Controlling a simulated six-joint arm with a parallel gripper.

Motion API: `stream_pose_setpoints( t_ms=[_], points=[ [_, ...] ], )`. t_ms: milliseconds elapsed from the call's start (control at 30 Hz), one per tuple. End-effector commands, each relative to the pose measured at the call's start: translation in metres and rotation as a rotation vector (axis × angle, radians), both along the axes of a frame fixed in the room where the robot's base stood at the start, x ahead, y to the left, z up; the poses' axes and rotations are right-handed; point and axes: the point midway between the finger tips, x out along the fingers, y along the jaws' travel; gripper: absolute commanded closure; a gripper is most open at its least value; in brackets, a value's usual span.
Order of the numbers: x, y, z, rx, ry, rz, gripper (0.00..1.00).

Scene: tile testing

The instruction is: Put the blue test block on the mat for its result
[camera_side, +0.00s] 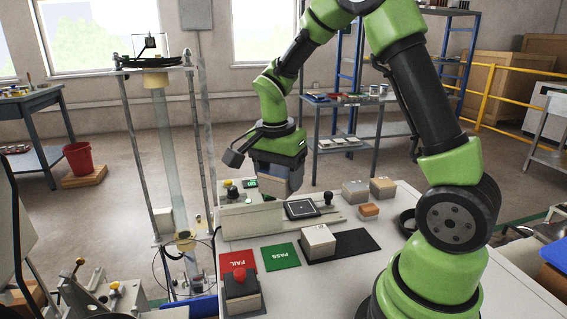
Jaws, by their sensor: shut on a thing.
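My gripper (281,180) hangs above the test device (250,218), to the left of and above its dark square plate (302,209). It is shut on a block; the blue-grey side between the fingers looks like the blue test block (296,179), partly hidden by the fingers. The green PASS mat (282,256) and the red FAIL mat (238,260) lie side by side on the table in front of the device. A small green display (250,183) and a green light (248,201) show on the device; I cannot read the display.
A pale block (319,239) sits on a black mat (355,243) right of PASS. A box with a red button (241,283) stands in front of FAIL. A glass column (170,150) rises at the left.

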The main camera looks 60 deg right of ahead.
Motion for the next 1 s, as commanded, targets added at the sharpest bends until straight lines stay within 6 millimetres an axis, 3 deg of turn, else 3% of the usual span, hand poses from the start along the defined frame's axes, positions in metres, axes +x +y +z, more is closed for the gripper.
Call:
stream_pose_setpoints(
  t_ms=[400,1000],
  points=[
    [-0.002,0.002,-0.084,0.000,0.004,-0.017,0.78],
    [-0.002,0.002,-0.141,0.001,0.002,-0.015,0.77]
  ],
)
